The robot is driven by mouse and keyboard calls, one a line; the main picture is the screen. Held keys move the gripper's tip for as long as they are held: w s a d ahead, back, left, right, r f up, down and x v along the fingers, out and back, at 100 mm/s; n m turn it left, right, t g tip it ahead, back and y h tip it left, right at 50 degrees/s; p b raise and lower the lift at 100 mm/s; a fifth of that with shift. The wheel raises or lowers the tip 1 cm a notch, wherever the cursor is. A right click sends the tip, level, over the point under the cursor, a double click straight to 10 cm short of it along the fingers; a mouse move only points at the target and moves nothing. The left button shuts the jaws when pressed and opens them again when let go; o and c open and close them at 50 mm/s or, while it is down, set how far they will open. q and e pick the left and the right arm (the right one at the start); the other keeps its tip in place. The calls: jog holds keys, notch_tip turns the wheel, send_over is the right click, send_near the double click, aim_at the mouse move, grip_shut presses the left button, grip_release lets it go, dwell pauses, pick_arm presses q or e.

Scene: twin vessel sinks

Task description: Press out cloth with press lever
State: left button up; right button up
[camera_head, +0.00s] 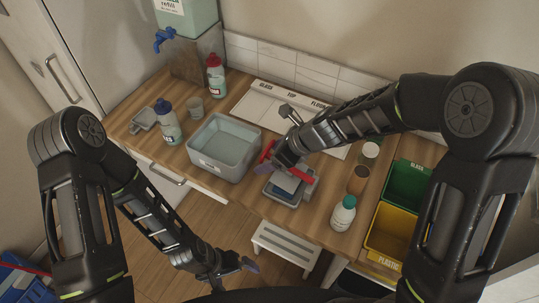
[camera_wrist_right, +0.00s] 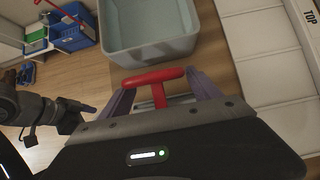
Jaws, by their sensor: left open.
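The press (camera_head: 293,199) is a small grey device near the counter's front edge, right of the grey basin. Its red press lever (camera_head: 300,174) shows beside my right gripper (camera_head: 278,161). In the right wrist view the lever's red T-shaped handle (camera_wrist_right: 153,77) lies between the two purple fingers, its ends against them. A flat blue-grey piece (camera_head: 287,182) lies in the press; I cannot tell whether it is the cloth or a press plate. My left gripper (camera_head: 240,269) is open and empty, low in front of the counter, away from the press.
The grey basin (camera_head: 224,148) stands left of the press. A white board (camera_head: 258,106) lies behind. A white step stool (camera_head: 287,244) stands below.

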jog(key=shift+a+r, duration=0.1)
jog(key=shift+r, duration=0.15)
jog(key=p+v, duration=0.1)
jog(key=v, duration=0.6)
jog(key=shift+s+d+r, duration=0.1)
jog(key=shift+d, duration=0.25)
